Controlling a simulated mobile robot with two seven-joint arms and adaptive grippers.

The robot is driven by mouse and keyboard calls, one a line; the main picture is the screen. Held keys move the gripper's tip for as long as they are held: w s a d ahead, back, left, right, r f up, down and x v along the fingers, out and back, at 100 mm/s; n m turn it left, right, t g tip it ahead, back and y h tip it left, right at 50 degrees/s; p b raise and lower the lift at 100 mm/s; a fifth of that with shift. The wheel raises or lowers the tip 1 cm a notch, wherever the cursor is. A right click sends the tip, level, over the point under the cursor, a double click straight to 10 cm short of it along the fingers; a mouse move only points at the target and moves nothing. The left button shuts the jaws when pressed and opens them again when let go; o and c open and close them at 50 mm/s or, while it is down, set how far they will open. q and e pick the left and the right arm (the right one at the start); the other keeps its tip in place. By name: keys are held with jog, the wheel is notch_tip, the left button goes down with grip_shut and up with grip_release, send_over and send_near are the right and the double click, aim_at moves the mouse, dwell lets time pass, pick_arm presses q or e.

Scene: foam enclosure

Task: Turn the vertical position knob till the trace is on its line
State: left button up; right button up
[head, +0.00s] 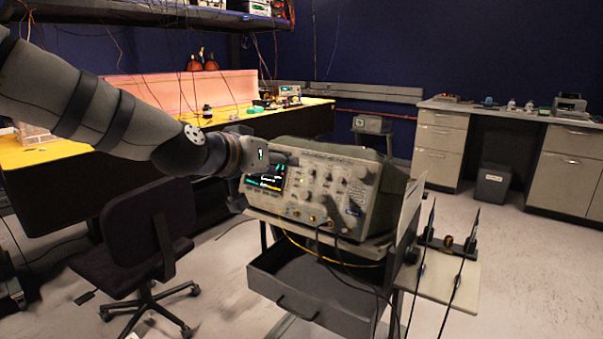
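The oscilloscope (325,193) stands on a cart, its front panel of knobs and buttons angled toward me. Its small dark screen (268,181) is partly covered by my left gripper. Coloured marks show on it, but the trace and its line are too small to tell apart. Several knobs sit right of the screen; I cannot tell which is the vertical position knob. My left gripper (263,180) is in front of the panel's left part, its dark fingers spread apart with nothing seen between them. Whether it touches the panel is unclear. My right gripper is out of view.
The cart has an open drawer (318,308) below and a side shelf (440,277) with thin black probes or cables. A black office chair (137,240) stands at left, before a yellow-topped bench (46,155).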

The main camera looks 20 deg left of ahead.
pick_arm(q)
send_near(310, 171)
jog(key=x, duration=0.2)
jog(key=b+x, duration=0.1)
jog(key=x, duration=0.2)
jog(key=b+x, duration=0.1)
jog(key=x, duration=0.1)
jog(key=shift+w+f, duration=0.15)
jog(key=shift+f, duration=0.25)
jog(key=shift+w+d, duration=0.1)
jog(key=shift+w, duration=0.15)
jog(key=shift+r, duration=0.25)
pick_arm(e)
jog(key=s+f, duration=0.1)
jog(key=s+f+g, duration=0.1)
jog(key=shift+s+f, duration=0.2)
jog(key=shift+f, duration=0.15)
pick_arm(q)
grip_shut()
